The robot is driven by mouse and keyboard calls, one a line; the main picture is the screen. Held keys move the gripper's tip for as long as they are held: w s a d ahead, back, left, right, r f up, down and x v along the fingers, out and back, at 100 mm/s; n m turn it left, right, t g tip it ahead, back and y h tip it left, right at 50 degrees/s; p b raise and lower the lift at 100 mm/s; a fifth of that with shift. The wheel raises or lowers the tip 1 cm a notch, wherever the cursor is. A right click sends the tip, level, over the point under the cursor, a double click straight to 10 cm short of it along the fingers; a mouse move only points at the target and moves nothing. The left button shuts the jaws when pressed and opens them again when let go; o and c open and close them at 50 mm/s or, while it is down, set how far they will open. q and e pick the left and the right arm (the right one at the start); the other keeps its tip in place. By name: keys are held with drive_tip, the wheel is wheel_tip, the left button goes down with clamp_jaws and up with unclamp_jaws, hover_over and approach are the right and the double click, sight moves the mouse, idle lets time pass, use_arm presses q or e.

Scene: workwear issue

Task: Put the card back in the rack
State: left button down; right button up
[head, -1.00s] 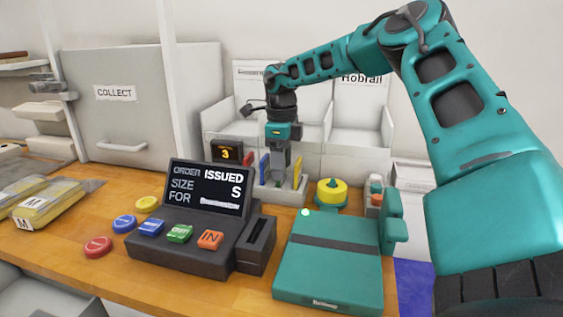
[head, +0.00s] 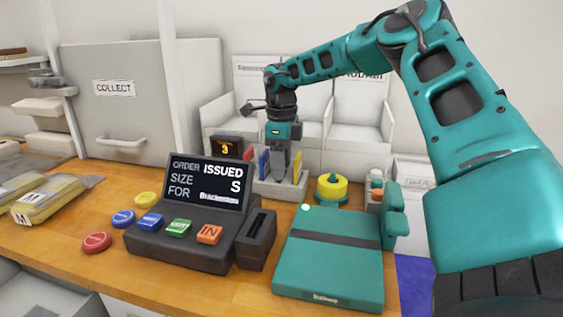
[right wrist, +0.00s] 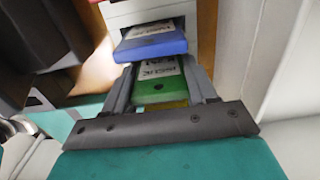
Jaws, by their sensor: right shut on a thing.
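The card rack (head: 293,192) is a low grey holder on the counter behind the order terminal. A blue card (head: 264,162) and a yellow card (head: 297,167) stand in it. My right gripper (head: 279,180) points down at the rack between these two cards. In the right wrist view, its fingers are shut on a green card (right wrist: 160,82) with a printed label. The blue card (right wrist: 150,43) is just beyond it, and a yellow edge shows below it. I cannot tell whether the green card is fully seated, as its lower part is hidden. My left gripper is not in view.
The terminal screen (head: 207,184) reads ISSUED, size S. A dark card slot (head: 258,238) stands to its right. A teal flat case (head: 330,265) and a yellow-topped round button (head: 331,187) are close to the rack. White bins (head: 355,148) stand behind.

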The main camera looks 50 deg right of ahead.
drive_tip(key=o, duration=1.1)
